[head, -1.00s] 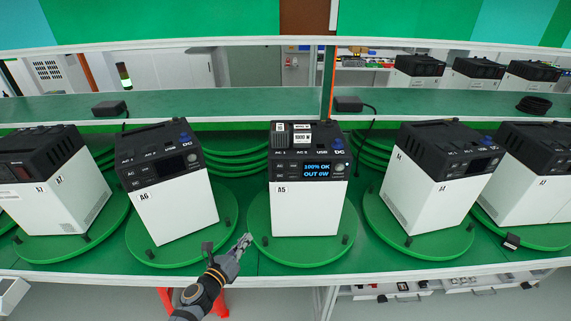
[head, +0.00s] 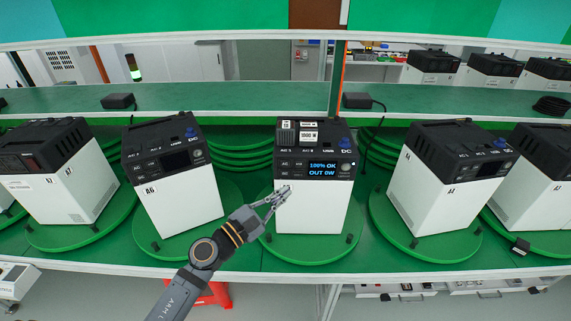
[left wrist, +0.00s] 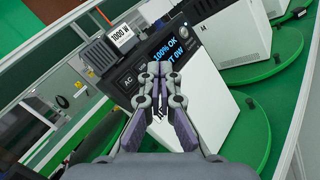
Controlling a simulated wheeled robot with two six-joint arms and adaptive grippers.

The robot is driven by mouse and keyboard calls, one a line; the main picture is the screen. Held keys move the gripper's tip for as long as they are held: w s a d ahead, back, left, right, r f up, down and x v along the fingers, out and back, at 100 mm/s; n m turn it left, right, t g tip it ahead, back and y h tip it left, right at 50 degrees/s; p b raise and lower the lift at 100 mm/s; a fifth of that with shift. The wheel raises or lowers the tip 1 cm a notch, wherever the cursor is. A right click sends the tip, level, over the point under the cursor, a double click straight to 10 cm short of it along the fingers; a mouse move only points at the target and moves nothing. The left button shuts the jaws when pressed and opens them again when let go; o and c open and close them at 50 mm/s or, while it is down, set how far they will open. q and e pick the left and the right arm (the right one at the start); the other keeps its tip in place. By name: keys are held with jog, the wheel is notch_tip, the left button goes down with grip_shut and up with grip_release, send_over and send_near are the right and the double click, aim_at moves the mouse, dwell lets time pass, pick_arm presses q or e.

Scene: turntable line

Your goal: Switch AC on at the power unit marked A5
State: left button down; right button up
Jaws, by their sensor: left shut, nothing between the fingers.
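The power unit marked A5 (head: 313,208) stands on a green turntable in the middle of the head view. Its dark top has a lit screen (head: 322,169) reading 100% OK and OUT 0W. Small buttons (head: 285,170) marked AC sit left of the screen. My left gripper (head: 284,193) is shut and empty, in front of the upper left of A5's white body, just below the buttons. In the left wrist view the gripper (left wrist: 161,70) covers part of the panel below the screen (left wrist: 165,52); an AC marking (left wrist: 128,80) shows left of the fingers. My right gripper is not in view.
Power unit A6 (head: 180,205) stands on its turntable to the left, and another unit (head: 436,195) to the right. A shelf (head: 230,100) with black adapters runs behind. A red stool (head: 210,295) is below the bench edge.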

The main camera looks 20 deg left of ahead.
pick_arm(q)
send_near(293, 162)
jog(key=w+d, duration=0.2)
jog(key=d, duration=0.2)
jog(key=shift+w+a+r+b, duration=0.4)
jog(key=shift+w+a, duration=0.15)
jog(key=shift+w, duration=0.15)
dwell(0.9)
jog(key=shift+w+a, duration=0.1)
jog(key=shift+w, duration=0.3)
jog(key=shift+w+a+b, duration=0.1)
jog(key=shift+w+b, duration=0.2)
jog(key=shift+b, duration=0.1)
dwell(0.5)
jog(key=shift+s, duration=0.1)
jog(key=shift+s+d, duration=0.2)
jog(key=shift+s, duration=0.45)
jog(key=shift+s, duration=0.1)
